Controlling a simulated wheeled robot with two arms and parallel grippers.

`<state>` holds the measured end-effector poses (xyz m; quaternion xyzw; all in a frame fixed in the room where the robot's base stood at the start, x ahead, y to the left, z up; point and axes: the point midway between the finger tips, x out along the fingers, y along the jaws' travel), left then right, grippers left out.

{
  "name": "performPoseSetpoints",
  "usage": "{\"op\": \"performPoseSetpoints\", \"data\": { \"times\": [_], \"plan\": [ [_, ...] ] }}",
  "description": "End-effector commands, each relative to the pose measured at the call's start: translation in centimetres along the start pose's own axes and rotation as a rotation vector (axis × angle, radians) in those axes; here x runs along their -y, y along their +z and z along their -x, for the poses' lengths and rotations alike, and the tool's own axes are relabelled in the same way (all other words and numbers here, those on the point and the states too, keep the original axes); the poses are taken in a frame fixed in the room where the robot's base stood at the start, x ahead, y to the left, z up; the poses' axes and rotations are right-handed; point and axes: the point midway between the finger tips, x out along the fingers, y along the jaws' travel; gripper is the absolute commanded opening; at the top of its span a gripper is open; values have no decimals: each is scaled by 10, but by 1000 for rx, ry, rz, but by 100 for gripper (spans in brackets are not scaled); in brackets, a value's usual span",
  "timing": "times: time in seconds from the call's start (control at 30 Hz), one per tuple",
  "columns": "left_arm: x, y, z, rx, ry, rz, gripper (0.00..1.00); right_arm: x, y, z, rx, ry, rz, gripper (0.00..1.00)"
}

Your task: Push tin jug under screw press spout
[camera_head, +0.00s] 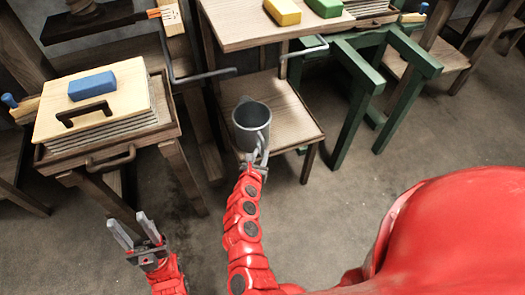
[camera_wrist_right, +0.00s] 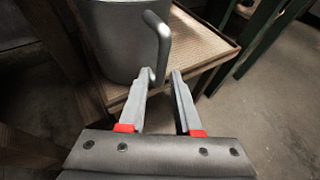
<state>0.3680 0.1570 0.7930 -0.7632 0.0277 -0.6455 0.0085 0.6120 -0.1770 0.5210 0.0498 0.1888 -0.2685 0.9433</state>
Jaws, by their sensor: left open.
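The grey tin jug (camera_head: 251,115) stands upright on a low wooden stand (camera_head: 295,108), near its left front part. In the right wrist view the jug (camera_wrist_right: 118,40) fills the upper left, with its curved handle (camera_wrist_right: 164,45) facing my fingers. My right gripper (camera_head: 255,165) is at the handle's near side. Its fingers (camera_wrist_right: 163,76) are apart, with the handle's lower end at the left fingertip; I cannot tell whether they touch. My left gripper (camera_head: 132,230) is open and empty above the floor at lower left. I cannot make out the press spout.
A wooden table with stacked boards (camera_head: 150,118) and a blue block (camera_head: 92,86) stands at left. A higher table (camera_head: 235,30) with yellow and green blocks overhangs behind the jug. Bent metal rods (camera_head: 196,77) reach near it. Green trestle legs (camera_head: 355,110) stand at right.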

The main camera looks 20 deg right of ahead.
Motion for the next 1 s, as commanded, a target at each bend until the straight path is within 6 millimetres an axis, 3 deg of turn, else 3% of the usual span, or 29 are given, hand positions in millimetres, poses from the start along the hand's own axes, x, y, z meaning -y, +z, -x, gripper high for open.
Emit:
{"op": "performPoseSetpoints", "data": {
  "times": [0.2,0.57,0.6,0.77,1.0],
  "plan": [
    [0,1,3,0,0,0,50,0,1,-28,3,-1,0,32],
    [0,1,3,0,0,0,50,1,0,-33,-1,-2,1,32],
    [0,1,3,0,0,0,50,1,0,-33,-1,-2,1,30],
    [0,0,3,0,0,0,50,1,0,-33,0,-2,1,2],
    [0,0,3,0,0,0,50,1,0,-33,0,-2,1,0]
  ]
}}
